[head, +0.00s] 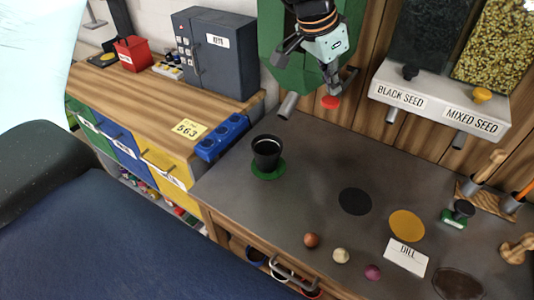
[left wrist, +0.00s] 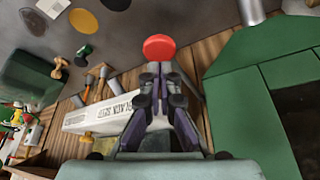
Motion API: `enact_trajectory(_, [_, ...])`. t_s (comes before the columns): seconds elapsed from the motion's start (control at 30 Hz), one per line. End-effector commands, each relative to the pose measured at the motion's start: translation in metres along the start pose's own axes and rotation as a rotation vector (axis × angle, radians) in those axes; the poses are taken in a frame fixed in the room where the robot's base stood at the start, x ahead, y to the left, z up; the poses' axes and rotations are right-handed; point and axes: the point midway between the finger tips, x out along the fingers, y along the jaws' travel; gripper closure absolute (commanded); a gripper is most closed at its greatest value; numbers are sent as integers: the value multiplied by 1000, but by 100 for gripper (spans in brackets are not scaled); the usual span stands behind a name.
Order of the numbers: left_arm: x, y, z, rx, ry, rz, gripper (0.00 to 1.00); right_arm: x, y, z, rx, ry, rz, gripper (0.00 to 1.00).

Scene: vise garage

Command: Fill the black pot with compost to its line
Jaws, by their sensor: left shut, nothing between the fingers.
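The black pot (head: 266,154) stands upright on a round green mat (head: 269,170) on the grey bench. A pale line shows near its rim; its inside looks dark. Left of my gripper is a green hopper (head: 276,32) with a grey spout (head: 288,105) above and behind the pot. A red round knob (head: 330,102) is right of the spout. My left gripper (head: 331,84) is shut and empty, right by the knob. In the left wrist view the knob (left wrist: 160,47) lies just past the fingertips (left wrist: 155,72); I cannot tell whether they touch. My right gripper is out of view.
A seed dispenser (head: 440,100) with black and yellow knobs is at the right. A blue block (head: 222,137) stands left of the pot. Coloured balls (head: 341,256), a DILL card (head: 405,257) and a small stamp (head: 458,214) lie on the bench. Bench between is clear.

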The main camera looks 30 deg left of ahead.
Motion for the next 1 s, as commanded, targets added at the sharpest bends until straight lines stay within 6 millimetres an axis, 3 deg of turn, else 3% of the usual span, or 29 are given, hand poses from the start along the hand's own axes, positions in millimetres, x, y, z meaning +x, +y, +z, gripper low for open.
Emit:
enact_trajectory(0.3, [2,0,1,0,0,0,100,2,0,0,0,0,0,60])
enact_trajectory(1.0, [30,0,13,0,-1,1,100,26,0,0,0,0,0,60])
